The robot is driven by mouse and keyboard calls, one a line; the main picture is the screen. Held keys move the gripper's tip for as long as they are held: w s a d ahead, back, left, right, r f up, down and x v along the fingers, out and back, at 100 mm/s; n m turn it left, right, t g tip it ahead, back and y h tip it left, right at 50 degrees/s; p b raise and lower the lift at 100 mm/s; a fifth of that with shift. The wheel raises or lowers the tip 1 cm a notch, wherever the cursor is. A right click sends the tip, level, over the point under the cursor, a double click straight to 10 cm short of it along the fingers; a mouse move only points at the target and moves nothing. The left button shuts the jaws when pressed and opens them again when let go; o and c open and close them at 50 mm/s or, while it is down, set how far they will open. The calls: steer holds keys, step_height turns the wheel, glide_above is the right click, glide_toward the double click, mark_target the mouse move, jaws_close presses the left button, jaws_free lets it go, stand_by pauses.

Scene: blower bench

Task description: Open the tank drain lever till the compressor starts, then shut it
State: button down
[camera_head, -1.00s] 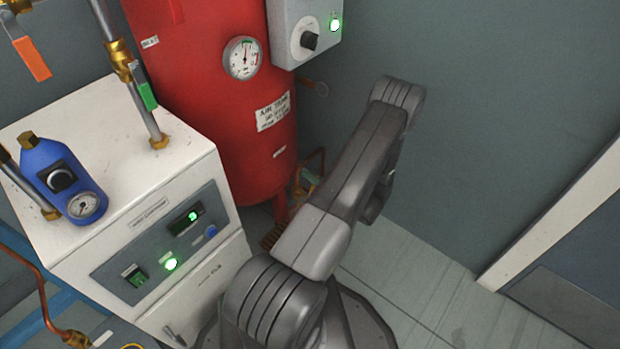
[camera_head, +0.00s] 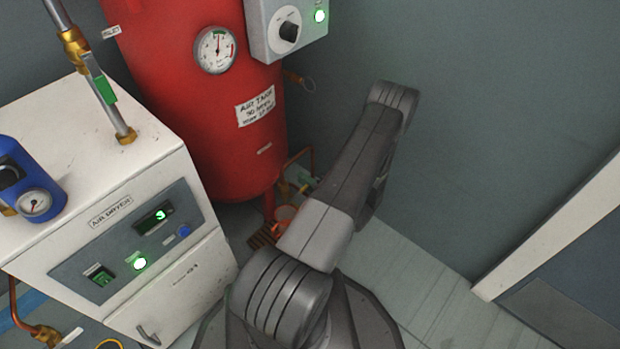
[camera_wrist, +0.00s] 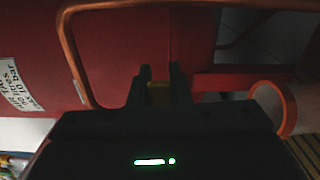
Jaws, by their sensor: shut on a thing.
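The red air tank (camera_head: 190,110) stands at the back, and its side fills much of the wrist view (camera_wrist: 150,40). A small yellow-green fitting (camera_head: 305,183) with copper pipe shows low beside the tank, partly behind my arm. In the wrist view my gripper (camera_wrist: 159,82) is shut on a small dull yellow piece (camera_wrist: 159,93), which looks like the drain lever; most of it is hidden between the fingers. My gripper is hidden in the head view. The tank's gauge (camera_head: 216,50) has its needle pointing about straight up.
A copper pipe (camera_wrist: 70,50) loops close around my gripper. An orange-rimmed bucket (camera_wrist: 287,108) and a floor grate (camera_head: 262,237) are near the tank's foot. The white air dryer (camera_head: 150,235) stands left. A grey control box (camera_head: 262,30) has a lit green lamp. Floor at right is clear.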

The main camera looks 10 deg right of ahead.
steer(key=shift+f+m, duration=0.3)
steer(key=shift+m, duration=0.1)
steer(key=c, duration=1.3)
jaws_free()
steer(key=shift+c, duration=0.2)
steer(key=shift+d, duration=0.1)
steer(key=p+v, duration=0.3)
steer(key=v, duration=1)
steer(key=shift+s+d, duration=0.2)
steer(key=shift+s, duration=0.1)
steer(key=b+x, duration=0.3)
steer(key=x, duration=1.1)
